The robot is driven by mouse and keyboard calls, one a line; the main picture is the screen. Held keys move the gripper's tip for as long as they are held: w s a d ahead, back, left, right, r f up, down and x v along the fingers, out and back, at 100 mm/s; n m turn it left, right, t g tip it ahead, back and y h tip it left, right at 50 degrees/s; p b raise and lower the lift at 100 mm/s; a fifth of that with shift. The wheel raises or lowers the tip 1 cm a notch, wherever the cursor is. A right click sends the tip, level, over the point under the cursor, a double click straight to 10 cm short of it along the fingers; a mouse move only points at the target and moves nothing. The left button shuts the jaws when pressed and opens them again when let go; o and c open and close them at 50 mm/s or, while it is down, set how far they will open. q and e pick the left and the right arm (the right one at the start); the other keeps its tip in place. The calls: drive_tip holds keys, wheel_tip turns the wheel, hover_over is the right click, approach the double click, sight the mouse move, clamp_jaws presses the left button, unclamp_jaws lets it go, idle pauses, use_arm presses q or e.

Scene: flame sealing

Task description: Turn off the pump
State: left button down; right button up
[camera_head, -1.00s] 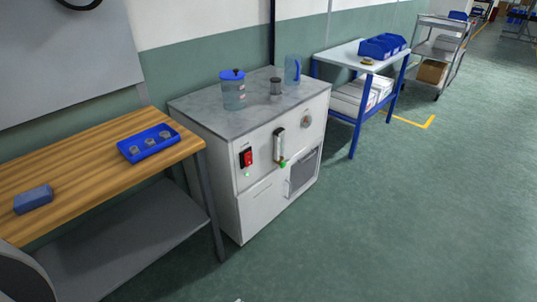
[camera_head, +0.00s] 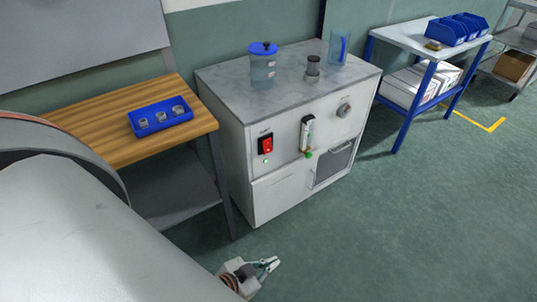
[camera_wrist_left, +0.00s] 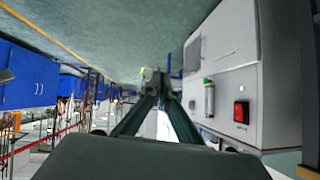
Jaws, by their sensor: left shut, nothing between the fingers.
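The pump's red rocker switch (camera_head: 266,145) is on the front of a white cabinet (camera_head: 280,200), with a lit green lamp (camera_head: 266,161) below it. The switch also shows in the left wrist view (camera_wrist_left: 241,112), where the scene appears upside down. My left gripper (camera_head: 270,264) is low in front of the cabinet, apart from it and below the switch. Its fingers (camera_wrist_left: 160,78) are shut with nothing between them. My right gripper is not in view.
A lidded jar (camera_head: 263,68), a dark-capped cup (camera_head: 313,68) and a clear jug (camera_head: 338,48) stand on top. A wooden bench (camera_head: 90,120) is left; floor in front is clear.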

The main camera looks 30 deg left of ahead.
sight(269, 149)
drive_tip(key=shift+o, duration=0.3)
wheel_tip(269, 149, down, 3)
drive_tip(key=b, duration=0.2)
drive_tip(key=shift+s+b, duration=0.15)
drive_tip(key=shift+b, duration=0.25)
use_arm(q)
drive_tip(key=w+a+r+m+t+y+b, duration=0.1)
drive_tip(key=w+a+r+m+t+y, duration=0.1)
drive_tip(key=w+a, duration=0.6)
drive_tip(key=w+a+r+m+t+y+b, duration=0.2)
drive_tip(key=w+a+r+m+y, duration=0.3)
drive_tip(key=w, duration=0.8)
drive_tip(key=a+r+y, duration=0.1)
drive_tip(key=a, duration=0.2)
drive_tip(key=shift+w+a+y, duration=0.25)
drive_tip(key=shift+w+y, duration=0.05)
drive_tip(key=shift+w, duration=0.05)
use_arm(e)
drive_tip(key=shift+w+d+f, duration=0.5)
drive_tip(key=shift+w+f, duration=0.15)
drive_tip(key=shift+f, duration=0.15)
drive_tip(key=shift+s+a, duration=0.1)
